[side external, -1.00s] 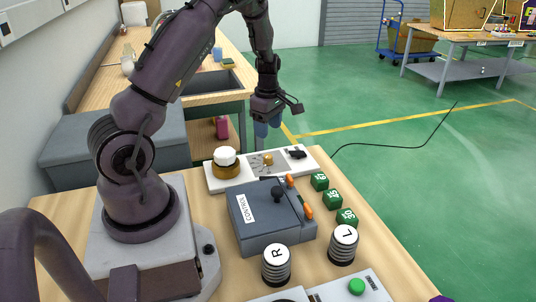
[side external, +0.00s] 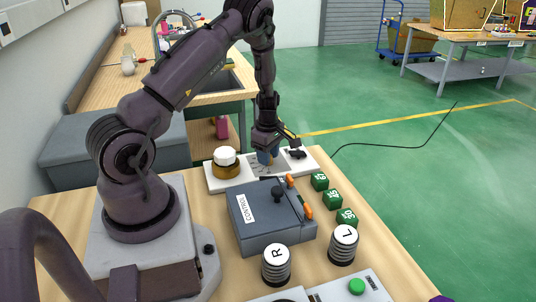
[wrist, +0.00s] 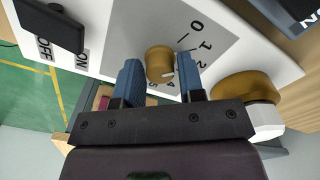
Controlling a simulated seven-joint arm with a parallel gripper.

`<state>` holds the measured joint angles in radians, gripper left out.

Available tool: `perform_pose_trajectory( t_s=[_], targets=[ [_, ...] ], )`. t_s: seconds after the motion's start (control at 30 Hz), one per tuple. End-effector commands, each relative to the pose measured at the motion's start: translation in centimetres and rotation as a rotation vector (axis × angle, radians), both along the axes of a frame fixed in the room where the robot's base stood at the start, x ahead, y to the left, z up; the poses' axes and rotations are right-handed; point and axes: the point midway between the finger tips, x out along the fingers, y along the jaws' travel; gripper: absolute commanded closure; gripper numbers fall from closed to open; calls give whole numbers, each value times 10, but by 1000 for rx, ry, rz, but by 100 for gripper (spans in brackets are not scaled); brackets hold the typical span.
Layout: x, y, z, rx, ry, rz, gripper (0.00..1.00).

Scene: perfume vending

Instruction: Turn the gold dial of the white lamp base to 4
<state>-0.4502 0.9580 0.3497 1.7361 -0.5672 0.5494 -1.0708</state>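The white lamp base (side external: 218,184) lies flat at the far end of the table; its white surface also shows in the wrist view (wrist: 112,22). A pale mark on the dial faces down toward the lower right in the wrist view. My gripper (wrist: 160,66) is open, with one blue finger on each side of the dial and little or no gap. In the side view my gripper (side external: 267,158) hides the dial.
The base also carries a gold-and-white lamp (side external: 225,163) and a black ON/OFF switch (wrist: 50,25). A grey control box (side external: 270,217) with a black knob stands close in front. Several green cubes (side external: 332,200) and two striped cylinders (side external: 343,245) stand nearby.

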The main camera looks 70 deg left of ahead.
Motion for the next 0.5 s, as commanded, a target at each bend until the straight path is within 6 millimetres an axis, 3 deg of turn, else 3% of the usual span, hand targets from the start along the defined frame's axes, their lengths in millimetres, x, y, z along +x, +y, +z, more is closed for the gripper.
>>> perform_pose_trajectory(
  t_s=[0.03,0.1,0.5],
  targets=[
    [0,0,0,0,0,0,75],
    [0,0,0,0,0,0,92],
    [0,0,0,1,1,-60,92]
  ],
)
